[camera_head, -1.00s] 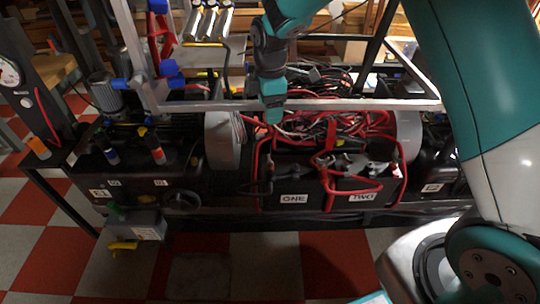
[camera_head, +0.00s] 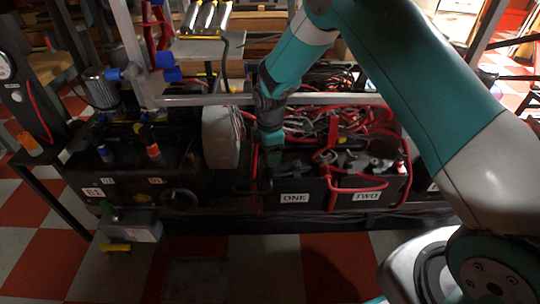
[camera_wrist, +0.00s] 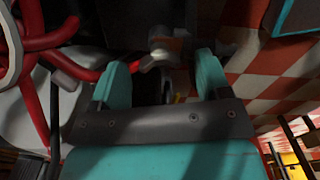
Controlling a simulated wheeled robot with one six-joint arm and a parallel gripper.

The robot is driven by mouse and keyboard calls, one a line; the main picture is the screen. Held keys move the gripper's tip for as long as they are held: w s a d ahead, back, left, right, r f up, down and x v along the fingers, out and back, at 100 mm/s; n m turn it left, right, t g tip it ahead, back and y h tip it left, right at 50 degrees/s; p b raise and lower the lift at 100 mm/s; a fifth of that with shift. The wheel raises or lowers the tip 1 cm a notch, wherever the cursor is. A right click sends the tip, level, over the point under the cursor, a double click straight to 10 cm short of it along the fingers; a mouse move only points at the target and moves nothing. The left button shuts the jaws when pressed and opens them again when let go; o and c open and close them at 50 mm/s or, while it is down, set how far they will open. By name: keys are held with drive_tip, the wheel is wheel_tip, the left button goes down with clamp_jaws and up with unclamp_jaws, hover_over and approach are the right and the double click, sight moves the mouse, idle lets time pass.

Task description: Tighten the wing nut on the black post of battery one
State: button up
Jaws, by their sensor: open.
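Battery one (camera_head: 294,184) is the black box labelled ONE, at the middle of the head view. My gripper (camera_head: 268,162) points down over its left end and hides most of the post there. In the wrist view my gripper (camera_wrist: 162,72) is open, with a teal finger on each side. A pale metal piece (camera_wrist: 160,55) shows just beyond and between the fingertips, with a dark upright part under it. It looks like the wing nut and post, but its shape is blurred. I cannot tell whether the fingers touch it.
Battery two (camera_head: 366,184) stands directly to the right, with red cables (camera_head: 345,186) looped over both. A grey bar (camera_head: 350,99) crosses behind my gripper. A round grey housing (camera_head: 221,138) stands close on the left.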

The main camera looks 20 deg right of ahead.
drive_tip(key=shift+f, duration=0.35)
drive_tip(key=c, duration=0.9)
